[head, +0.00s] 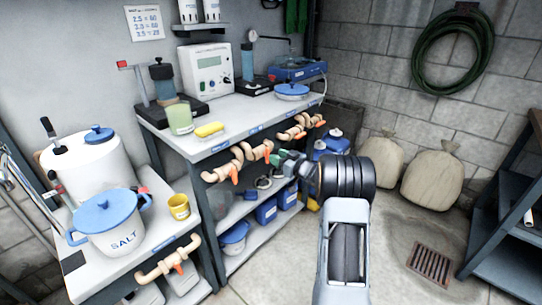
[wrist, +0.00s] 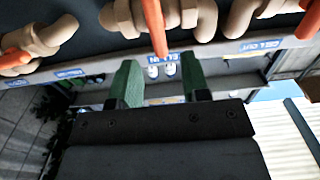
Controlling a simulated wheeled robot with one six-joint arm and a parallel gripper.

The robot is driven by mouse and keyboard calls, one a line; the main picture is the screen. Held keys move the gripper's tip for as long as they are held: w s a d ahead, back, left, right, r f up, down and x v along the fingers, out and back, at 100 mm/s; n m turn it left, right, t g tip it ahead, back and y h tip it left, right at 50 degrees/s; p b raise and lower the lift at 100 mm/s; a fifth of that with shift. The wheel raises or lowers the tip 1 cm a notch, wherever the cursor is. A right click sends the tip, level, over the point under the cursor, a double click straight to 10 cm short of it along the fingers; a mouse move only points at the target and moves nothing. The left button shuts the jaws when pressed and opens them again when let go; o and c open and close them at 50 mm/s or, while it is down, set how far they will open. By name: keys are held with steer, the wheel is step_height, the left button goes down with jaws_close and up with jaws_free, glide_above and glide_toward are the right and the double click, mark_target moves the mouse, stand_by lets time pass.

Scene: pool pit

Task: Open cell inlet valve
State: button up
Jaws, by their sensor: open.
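The "CELL IN" label (wrist: 162,66) shows between my gripper's fingers in the wrist view. The orange valve handle (wrist: 154,24) beside it sits on a tan pipe (wrist: 124,17). Its tip points toward the gap between my green fingertips. My gripper (wrist: 160,62) is open, with nothing between its fingers that I can see held. In the head view my gripper (head: 287,159) is at the bench front, close to an orange handle (head: 267,157). Whether the fingers touch the handle cannot be told.
A neighbouring valve handle (wrist: 15,58) is at left in the wrist view; the "CELL OUT" label (wrist: 262,45) is at right. The bench (head: 232,143) carries lab equipment. A salt pot (head: 108,222) stands on the nearer table. Sacks (head: 433,182) and a floor drain (head: 431,262) are at right.

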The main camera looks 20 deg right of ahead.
mark_target(269, 152)
steer(key=shift+x, duration=2.05)
jaws_close()
